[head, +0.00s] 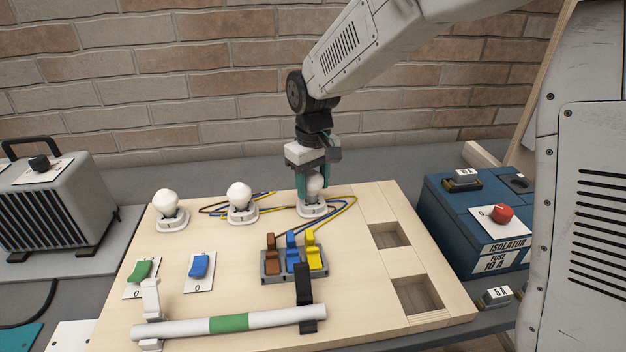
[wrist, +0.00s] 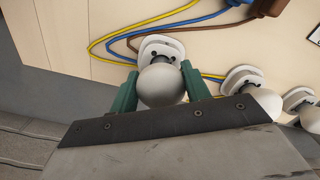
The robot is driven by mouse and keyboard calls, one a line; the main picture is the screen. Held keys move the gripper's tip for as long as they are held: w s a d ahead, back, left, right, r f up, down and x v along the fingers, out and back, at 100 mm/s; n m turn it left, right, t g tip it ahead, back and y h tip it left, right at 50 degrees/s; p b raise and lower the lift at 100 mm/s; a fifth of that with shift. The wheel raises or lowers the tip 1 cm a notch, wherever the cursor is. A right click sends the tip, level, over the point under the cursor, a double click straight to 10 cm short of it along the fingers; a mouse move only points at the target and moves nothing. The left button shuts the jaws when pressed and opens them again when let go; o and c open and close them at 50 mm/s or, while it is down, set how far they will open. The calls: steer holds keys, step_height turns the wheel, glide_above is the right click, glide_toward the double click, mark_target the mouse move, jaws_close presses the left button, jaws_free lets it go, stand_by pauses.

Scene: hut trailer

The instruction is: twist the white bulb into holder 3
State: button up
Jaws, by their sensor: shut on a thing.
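The white bulb (head: 315,187) is round and sits upright at the rightmost of three white holders on the board. It also shows in the wrist view (wrist: 162,86). My gripper (head: 313,192) points down from above, its two green fingers shut on the bulb's sides. The holder under it (head: 311,210) is a white oval base, also in the wrist view (wrist: 160,47); no number on it is readable. The bulb hides the socket opening, so how deep it sits cannot be told. Two other holders carry white bulbs, a middle one (head: 239,196) and a left one (head: 166,203).
Blue, yellow and brown wires (head: 343,212) run close by the holder to a lever connector (head: 293,263). A fluorescent tube (head: 180,326) lies in front. Two empty recesses (head: 389,235) are at the right. A blue isolator box (head: 460,205) and brick wall (head: 150,90) bound the area.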

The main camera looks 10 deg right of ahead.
steer(key=shift+f, duration=0.8)
steer(key=shift+d+n, duration=0.1)
steer(key=shift+n, duration=1.6)
steer(key=n, duration=0.3)
steer(key=shift+w, duration=0.1)
steer(key=o, duration=0.8)
steer(key=shift+o, duration=0.2)
steer(key=shift+r, duration=0.1)
